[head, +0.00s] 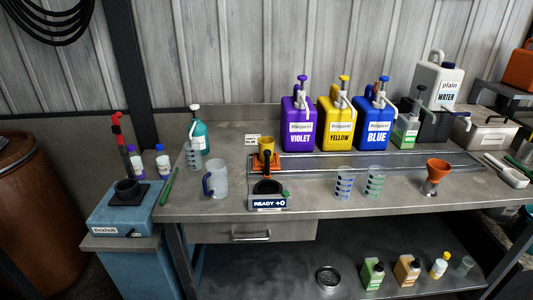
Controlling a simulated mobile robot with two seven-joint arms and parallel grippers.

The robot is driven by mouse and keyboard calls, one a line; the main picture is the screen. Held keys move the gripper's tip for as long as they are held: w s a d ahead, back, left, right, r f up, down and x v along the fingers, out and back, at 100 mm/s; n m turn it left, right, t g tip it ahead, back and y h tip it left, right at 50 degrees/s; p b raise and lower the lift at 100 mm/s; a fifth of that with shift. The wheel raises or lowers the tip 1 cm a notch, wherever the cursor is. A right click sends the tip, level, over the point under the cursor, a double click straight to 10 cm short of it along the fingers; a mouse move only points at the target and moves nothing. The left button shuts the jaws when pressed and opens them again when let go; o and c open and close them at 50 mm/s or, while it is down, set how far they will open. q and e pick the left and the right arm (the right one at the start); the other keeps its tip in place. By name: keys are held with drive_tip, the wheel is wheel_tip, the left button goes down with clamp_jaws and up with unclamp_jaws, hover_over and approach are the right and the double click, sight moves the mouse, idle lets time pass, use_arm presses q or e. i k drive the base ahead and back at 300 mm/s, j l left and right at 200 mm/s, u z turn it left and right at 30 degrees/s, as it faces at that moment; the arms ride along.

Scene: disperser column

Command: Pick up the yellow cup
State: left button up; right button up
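The yellow cup (266,146) stands upright near the middle of the workbench (330,196). It appears to be on or just in front of an orange piece (256,164), behind a small device with a display reading "READY +0" (269,203). A black round part on that device sits just in front of the cup, and the cup's lower part is partly hidden. Neither my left gripper nor my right gripper shows in the head view.
Violet (298,124), yellow (336,122) and blue (371,124) pump jugs stand behind a metal rail. A clear mug (217,180) is to the cup's left. Two marked beakers and an orange funnel (436,176) are to its right. The bench front between is mostly clear.

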sight(265, 142)
drive_tip(key=z, duration=0.5)
drive_tip(key=i+l+z, duration=0.2)
drive_tip(key=l+z, duration=0.2)
drive_tip(key=i+l+z, duration=0.55)
drive_tip(key=i+l, duration=0.5)
